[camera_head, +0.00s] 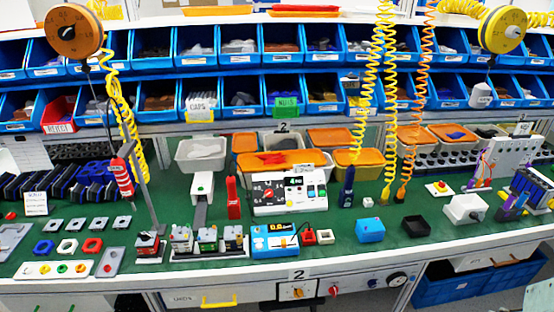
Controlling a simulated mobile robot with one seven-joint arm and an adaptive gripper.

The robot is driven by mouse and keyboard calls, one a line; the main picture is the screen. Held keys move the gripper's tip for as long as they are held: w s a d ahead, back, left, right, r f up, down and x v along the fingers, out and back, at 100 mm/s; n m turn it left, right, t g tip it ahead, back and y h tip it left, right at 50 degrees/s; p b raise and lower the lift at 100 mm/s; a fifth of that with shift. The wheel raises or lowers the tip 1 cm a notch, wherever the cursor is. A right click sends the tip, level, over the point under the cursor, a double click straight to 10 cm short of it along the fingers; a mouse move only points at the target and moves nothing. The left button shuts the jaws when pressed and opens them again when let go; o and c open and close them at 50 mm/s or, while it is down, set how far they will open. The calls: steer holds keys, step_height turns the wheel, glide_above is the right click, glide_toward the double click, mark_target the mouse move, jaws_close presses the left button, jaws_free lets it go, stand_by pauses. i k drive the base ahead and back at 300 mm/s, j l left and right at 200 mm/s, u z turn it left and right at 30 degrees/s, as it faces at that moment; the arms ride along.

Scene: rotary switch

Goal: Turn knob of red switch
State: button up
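A small red knob (334,291) is on the front panel below the table edge, near the bottom middle. To its left is a switch with an orange knob (298,292) on a pale plate. Another red knob (268,193) is on the face of a white control box (290,207) standing on the table. I cannot tell from this view which of the red knobs is the red switch, and the knobs' exact angles are too small to read. My gripper is not in view.
The green tabletop (390,243) is crowded with boxes, blocks and small parts. A blue device (274,250) stands at the front edge above the panel. A dial (397,279) is right of the knobs. Blue bins (440,290) are under the table at right. Coiled cords (376,90) hang above.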

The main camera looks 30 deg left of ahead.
mark_target(145, 237)
steer(key=u, duration=2.45)
steer(key=i+j+z, duration=0.35)
steer(key=i+j, duration=0.15)
steer(key=i+j+z, duration=0.2)
steer(key=j, duration=0.25)
steer(key=i+j+z, duration=0.2)
steer(key=j, duration=0.2)
steer(key=i+j+z, duration=0.15)
steer(key=j, duration=0.25)
steer(key=i+j+z, duration=0.2)
steer(key=j, duration=0.2)
steer(key=k+l+u, duration=0.1)
steer(key=k+l, duration=0.3)
